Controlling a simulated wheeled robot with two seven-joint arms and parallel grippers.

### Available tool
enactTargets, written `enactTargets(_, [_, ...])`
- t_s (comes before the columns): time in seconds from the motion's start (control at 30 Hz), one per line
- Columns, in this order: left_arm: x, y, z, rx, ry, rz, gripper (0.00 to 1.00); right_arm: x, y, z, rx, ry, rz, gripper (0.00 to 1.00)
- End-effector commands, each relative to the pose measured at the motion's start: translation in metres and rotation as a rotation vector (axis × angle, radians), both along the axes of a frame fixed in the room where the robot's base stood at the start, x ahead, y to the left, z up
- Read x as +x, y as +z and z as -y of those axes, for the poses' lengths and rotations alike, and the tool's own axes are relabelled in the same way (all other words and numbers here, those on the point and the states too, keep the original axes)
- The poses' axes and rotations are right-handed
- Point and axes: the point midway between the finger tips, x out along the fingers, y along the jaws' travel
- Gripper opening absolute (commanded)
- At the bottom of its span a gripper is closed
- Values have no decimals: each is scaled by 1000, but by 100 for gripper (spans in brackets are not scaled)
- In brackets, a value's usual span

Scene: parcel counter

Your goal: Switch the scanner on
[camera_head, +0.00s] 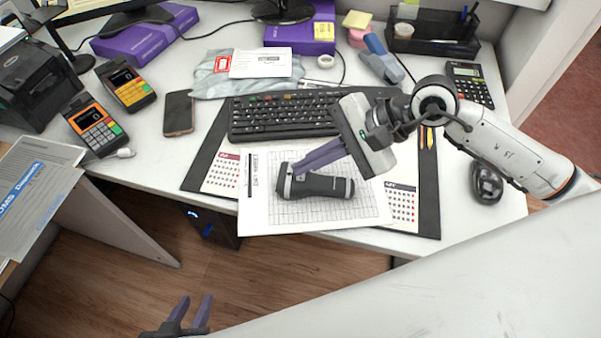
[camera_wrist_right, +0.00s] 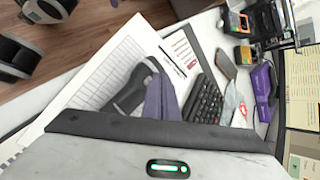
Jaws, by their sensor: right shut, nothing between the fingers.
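The scanner (camera_head: 322,187), a dark grey handheld device, lies on its side on a white printed sheet (camera_head: 262,215) at the front of the desk. It also shows in the right wrist view (camera_wrist_right: 128,92), partly hidden behind the fingers. My right gripper (camera_head: 297,171) is shut and empty, with its purple fingertips at the scanner's left end; I cannot tell whether they touch it. Its fingers also show in the right wrist view (camera_wrist_right: 155,70). My left gripper (camera_head: 190,312) is open and empty, low in the head view, away from the desk. Any switch or lit lamp is too small to tell.
A black keyboard (camera_head: 283,117) lies behind the scanner on a dark desk mat (camera_head: 206,160). A phone (camera_head: 178,113) and two card terminals (camera_head: 95,128) (camera_head: 126,86) are at the left. A mouse (camera_head: 487,184) and calculator (camera_head: 469,82) are at the right.

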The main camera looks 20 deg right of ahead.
Motion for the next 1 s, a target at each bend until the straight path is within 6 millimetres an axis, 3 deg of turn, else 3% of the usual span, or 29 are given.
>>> enactTargets(1.0, [-1,-10,0,0,0,-2,31,0,-6,0,-1,1,0,0])
